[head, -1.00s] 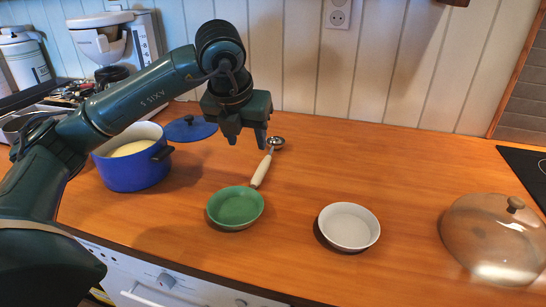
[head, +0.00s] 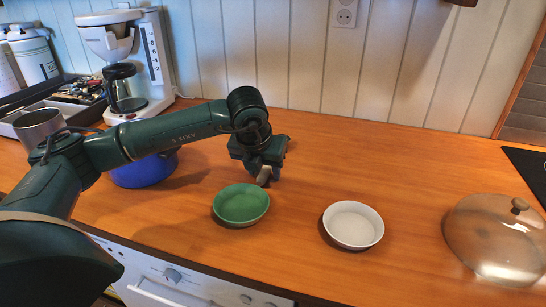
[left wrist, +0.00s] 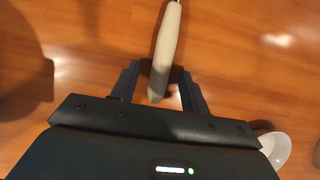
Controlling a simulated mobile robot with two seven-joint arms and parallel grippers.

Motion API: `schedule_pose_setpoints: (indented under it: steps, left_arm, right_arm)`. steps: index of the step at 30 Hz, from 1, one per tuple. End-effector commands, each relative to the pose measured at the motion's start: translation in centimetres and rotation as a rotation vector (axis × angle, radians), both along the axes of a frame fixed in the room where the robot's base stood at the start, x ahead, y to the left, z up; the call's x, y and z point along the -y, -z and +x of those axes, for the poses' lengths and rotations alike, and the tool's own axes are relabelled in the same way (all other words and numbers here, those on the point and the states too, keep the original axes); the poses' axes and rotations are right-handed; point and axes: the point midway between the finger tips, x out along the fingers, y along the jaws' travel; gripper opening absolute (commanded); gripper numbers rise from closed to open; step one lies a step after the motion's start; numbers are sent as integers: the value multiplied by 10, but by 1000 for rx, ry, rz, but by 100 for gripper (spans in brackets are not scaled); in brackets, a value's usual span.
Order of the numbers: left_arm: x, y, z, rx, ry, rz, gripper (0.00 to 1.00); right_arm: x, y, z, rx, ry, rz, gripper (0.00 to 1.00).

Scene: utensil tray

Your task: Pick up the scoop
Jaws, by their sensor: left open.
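The scoop has a cream handle; in the head view only the handle's end (head: 264,176) shows below my left gripper (head: 262,175), and its metal bowl is hidden behind the gripper. In the left wrist view the handle (left wrist: 168,40) runs from the top edge down between the two fingers of my left gripper (left wrist: 160,74). The jaws are open, with a finger on each side of the handle and a gap on both sides. My right gripper is in neither view.
A green bowl (head: 241,205) sits just in front of the gripper. A white bowl (head: 353,225) and a glass lid (head: 490,238) stand to the right. A blue pot (head: 143,173) is partly behind my left arm. The counter at back right is clear.

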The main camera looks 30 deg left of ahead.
Motion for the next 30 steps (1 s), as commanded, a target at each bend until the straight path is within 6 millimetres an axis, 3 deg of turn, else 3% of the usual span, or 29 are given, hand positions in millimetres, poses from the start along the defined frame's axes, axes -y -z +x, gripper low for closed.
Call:
schedule_pose_setpoints:
  steps: [3,20,30]
  left_arm:
    - [0,0,0,0,0,0,46]
    - [0,-1,0,0,0,0,0]
    - [0,-1,0,1,0,-1,0]
  right_arm:
    - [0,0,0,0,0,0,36]
    - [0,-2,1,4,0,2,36]
    - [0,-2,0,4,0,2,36]
